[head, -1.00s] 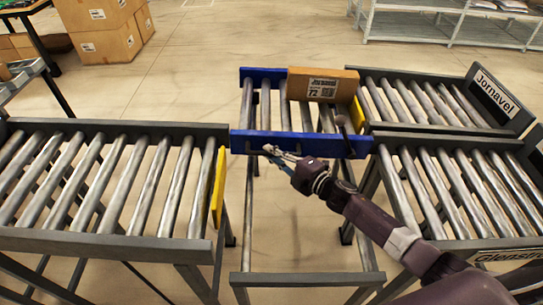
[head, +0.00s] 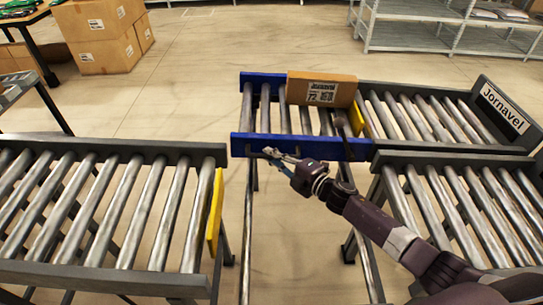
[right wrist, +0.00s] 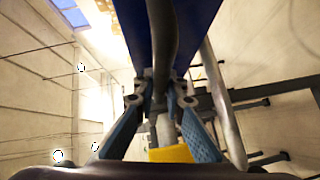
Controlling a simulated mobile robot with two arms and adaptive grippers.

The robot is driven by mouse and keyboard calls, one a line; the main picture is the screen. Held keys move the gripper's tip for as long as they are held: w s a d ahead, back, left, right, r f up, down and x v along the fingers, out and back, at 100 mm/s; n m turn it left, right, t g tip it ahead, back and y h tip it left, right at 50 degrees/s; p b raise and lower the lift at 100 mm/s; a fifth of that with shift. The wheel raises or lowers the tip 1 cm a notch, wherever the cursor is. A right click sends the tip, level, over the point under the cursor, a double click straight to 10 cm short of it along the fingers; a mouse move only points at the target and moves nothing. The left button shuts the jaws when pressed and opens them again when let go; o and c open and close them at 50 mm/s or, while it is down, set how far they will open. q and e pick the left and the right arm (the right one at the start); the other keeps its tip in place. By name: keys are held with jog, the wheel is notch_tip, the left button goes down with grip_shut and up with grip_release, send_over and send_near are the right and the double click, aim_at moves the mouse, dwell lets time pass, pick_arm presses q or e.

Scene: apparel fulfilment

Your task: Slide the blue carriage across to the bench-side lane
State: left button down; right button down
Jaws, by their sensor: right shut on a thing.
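The blue carriage (head: 300,147) is a short roller section with blue end beams. It sits beside the left end of the far right lane, marked Jornavel (head: 430,110), and its near beam is about level with that lane's near rail. A cardboard box (head: 322,90) with a Jornavel label lies on its rollers. My right gripper (head: 272,154) is at the carriage's near beam, shut on its dark handle, which also runs between the fingers in the right wrist view (right wrist: 163,45). My left gripper is not in view.
A near right roller lane (head: 470,200) lies in front of the Jornavel lane. A left roller lane (head: 110,215) ends at a yellow stop (head: 215,205). Stacked cartons (head: 105,40) and a grey shelf rack (head: 430,28) stand behind. Open floor lies beyond the carriage.

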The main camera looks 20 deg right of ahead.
jog(key=shift+w+d+r, duration=0.1)
jog(key=shift+d, duration=0.1)
jog(key=c, duration=2.2)
grip_release()
jog(key=shift+w, duration=0.1)
jog(key=shift+o, duration=1.2)
jog(key=shift+a, duration=0.1)
jog(key=shift+s, duration=0.2)
jog(key=v, duration=1.1)
jog(key=shift+s+d, duration=0.25)
